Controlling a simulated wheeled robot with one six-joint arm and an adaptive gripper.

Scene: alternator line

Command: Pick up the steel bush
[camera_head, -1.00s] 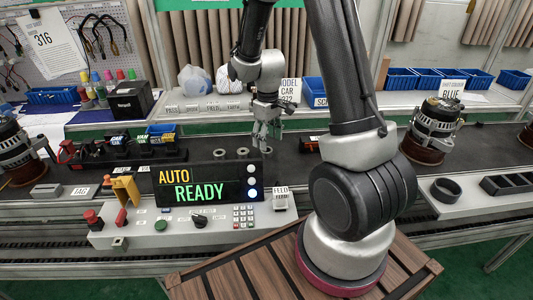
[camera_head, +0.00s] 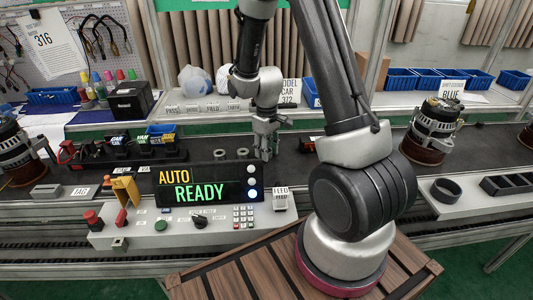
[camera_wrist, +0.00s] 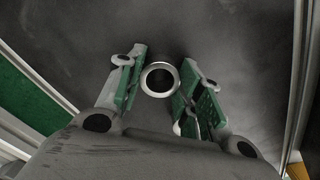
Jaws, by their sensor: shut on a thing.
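The steel bush (camera_wrist: 160,64) is a small bright ring with a dark bore, seen nearly end-on in the wrist view. My gripper (camera_wrist: 161,85) is shut on it, with one green-padded finger on each side. In the head view my gripper (camera_head: 264,153) points down behind the display panel. The held bush is hard to make out there, and I cannot tell whether it touches the surface below. Two similar grey rings stand to the left of my gripper, a left one (camera_head: 219,155) and a nearer one (camera_head: 243,154).
The control box with the READY display (camera_head: 210,187) stands in front of my gripper. An alternator (camera_head: 436,128) is on the belt at the right. A black ring (camera_head: 446,190) lies on the grey ledge. Blue bins (camera_head: 403,79) line the back shelf.

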